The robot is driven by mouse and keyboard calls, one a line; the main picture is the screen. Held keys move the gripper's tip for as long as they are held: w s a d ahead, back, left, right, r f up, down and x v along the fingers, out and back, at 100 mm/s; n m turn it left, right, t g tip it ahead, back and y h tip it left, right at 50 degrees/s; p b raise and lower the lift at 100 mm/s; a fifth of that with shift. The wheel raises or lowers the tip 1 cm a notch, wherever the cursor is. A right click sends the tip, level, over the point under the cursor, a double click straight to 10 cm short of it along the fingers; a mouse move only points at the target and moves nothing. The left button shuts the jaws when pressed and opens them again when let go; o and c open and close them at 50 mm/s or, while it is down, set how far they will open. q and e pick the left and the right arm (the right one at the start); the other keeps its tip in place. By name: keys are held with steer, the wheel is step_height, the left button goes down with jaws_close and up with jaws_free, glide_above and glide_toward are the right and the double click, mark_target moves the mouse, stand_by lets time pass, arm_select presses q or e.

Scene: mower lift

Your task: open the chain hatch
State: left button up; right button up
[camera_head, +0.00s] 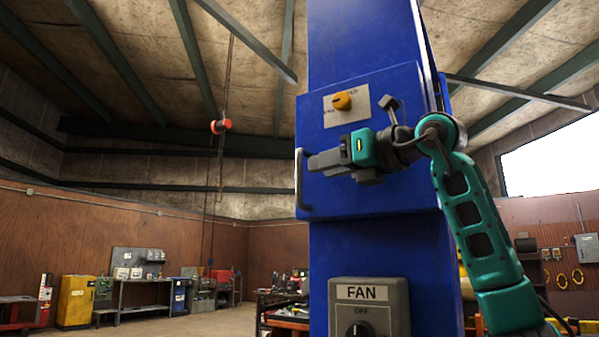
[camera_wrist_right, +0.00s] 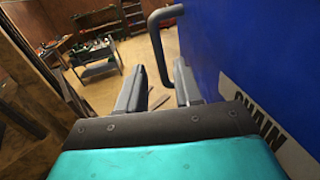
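The chain hatch is a blue box door (camera_head: 345,195) on a blue column and looks shut. Its grey bar handle (camera_head: 299,185) stands upright at the hatch's left edge. In the right wrist view the handle (camera_wrist_right: 157,45) shows in the gap between my fingers, and a partly hidden label reading "CHAIN" (camera_wrist_right: 262,122) is on the blue face. My right gripper (camera_head: 312,162) points left across the hatch, its fingertips close to the handle. In the wrist view the right gripper's fingers (camera_wrist_right: 158,80) are apart; I cannot tell whether they touch the handle. My left gripper is not in view.
A grey FAN switch box (camera_head: 369,306) is below the hatch. An orange-red piece (camera_head: 221,126) hangs on a chain at the left. Workbenches and a yellow cabinet (camera_head: 76,301) stand far back; the left floor is free.

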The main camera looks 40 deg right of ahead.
mark_target(299, 197)
steer(key=w, duration=0.4)
steer(key=w+p, duration=0.1)
steer(key=w, duration=0.2)
steer(key=shift+w+a, duration=0.1)
steer(key=shift+a, duration=0.25)
steer(key=shift+c, duration=0.4)
jaws_close()
